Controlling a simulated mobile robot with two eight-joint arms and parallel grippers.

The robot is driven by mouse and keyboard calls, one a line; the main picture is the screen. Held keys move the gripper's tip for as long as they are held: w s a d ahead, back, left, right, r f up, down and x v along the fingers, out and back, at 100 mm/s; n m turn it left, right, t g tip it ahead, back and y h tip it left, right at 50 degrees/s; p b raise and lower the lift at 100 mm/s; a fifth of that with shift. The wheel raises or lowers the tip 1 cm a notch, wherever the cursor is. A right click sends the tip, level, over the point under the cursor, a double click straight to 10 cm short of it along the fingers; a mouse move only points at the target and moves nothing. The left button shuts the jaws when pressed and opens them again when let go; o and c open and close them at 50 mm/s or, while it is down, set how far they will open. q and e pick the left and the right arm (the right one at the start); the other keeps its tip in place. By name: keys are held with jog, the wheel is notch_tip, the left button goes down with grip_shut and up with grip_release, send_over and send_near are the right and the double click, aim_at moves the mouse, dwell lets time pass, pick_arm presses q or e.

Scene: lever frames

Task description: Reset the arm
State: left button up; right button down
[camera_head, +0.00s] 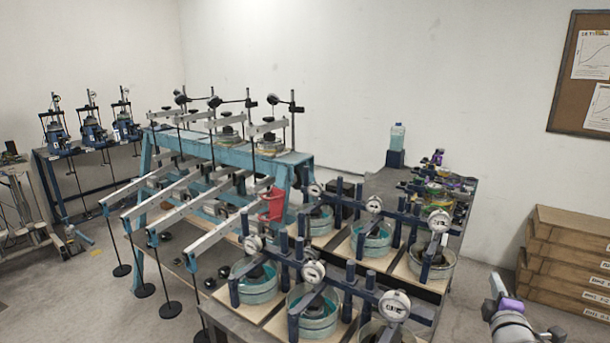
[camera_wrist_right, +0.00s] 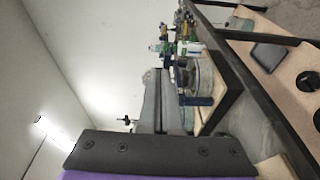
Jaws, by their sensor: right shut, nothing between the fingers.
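My right gripper (camera_head: 497,284) is at the lower right of the head view, purple and grey, apart from the benches. Its fingers also show in the right wrist view (camera_wrist_right: 157,85), together and empty, beyond a dark bar with screws. My left gripper is not in view. A blue lever frame (camera_head: 300,160) stands left of centre, with several long grey lever arms (camera_head: 160,190) slanting toward the lower left. Thin rods with dark round discs (camera_head: 170,310) hang from their ends. A red bracket (camera_head: 271,205) sits by the frame's right end.
A dark bench (camera_head: 420,292) carries several round water-filled cells (camera_head: 256,287) and dial gauges (camera_head: 394,305). A bottle (camera_head: 397,135) stands at its far end. Stacked cardboard boxes (camera_head: 565,260) are at the right wall. Bare floor shows between the bench and the boxes.

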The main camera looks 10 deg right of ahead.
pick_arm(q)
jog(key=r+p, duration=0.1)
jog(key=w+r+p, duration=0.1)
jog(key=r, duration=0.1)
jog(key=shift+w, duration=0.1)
pick_arm(e)
jog(key=s+a+f+m+g+y, duration=0.2)
jog(key=s+a+f+m+g, duration=0.1)
jog(key=s+a+f, duration=0.3)
jog(key=s+a+f+m+g+y, duration=0.3)
jog(key=s+a, duration=0.7)
jog(key=a, duration=0.4)
jog(key=s+a+f+m+g+y, duration=0.3)
jog(key=s+a+f+m, duration=0.3)
jog(key=s+a+f, duration=0.2)
jog(key=a+f+g, duration=0.1)
jog(key=a+f, duration=0.1)
jog(key=shift+s+a, duration=0.3)
jog(key=shift+s, duration=0.05)
